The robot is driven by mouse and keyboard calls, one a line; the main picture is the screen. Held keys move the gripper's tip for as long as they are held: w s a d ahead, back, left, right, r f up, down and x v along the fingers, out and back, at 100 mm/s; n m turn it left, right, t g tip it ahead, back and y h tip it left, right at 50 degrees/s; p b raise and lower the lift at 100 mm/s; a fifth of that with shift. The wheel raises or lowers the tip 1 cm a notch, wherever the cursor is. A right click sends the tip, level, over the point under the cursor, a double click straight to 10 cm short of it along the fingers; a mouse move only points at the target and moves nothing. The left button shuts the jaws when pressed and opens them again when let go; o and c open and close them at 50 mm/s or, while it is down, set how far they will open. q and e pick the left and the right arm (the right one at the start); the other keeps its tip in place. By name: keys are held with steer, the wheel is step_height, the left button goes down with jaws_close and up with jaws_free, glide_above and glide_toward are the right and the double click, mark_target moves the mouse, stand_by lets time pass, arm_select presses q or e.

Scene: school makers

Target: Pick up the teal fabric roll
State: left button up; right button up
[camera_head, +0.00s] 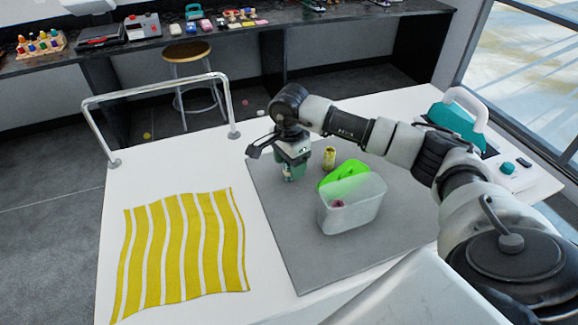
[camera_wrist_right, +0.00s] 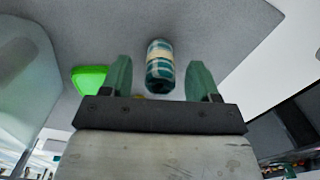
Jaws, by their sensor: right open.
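The teal fabric roll (camera_wrist_right: 160,66), teal with a pale band, shows on the grey mat in the right wrist view. It appears between the two green fingers of my right gripper (camera_wrist_right: 159,62), with a gap on each side. The gripper is open and not closed on it. In the head view my right gripper (camera_head: 292,163) points down over the mat's left back part, and its fingers mostly hide the roll there. I cannot tell how far the fingertips are above the mat. My left gripper is not in view.
A translucent bin (camera_head: 352,207) with a small pinkish item inside and a bright green lid (camera_head: 343,172) stand right of the gripper. A yellow roll (camera_head: 329,157) is close by. Yellow striped fabric (camera_head: 180,255) covers the left table. A teal-and-white machine (camera_head: 458,122) stands at the back right.

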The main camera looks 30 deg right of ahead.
steer(key=shift+f, duration=0.9)
steer(key=shift+c, duration=0.2)
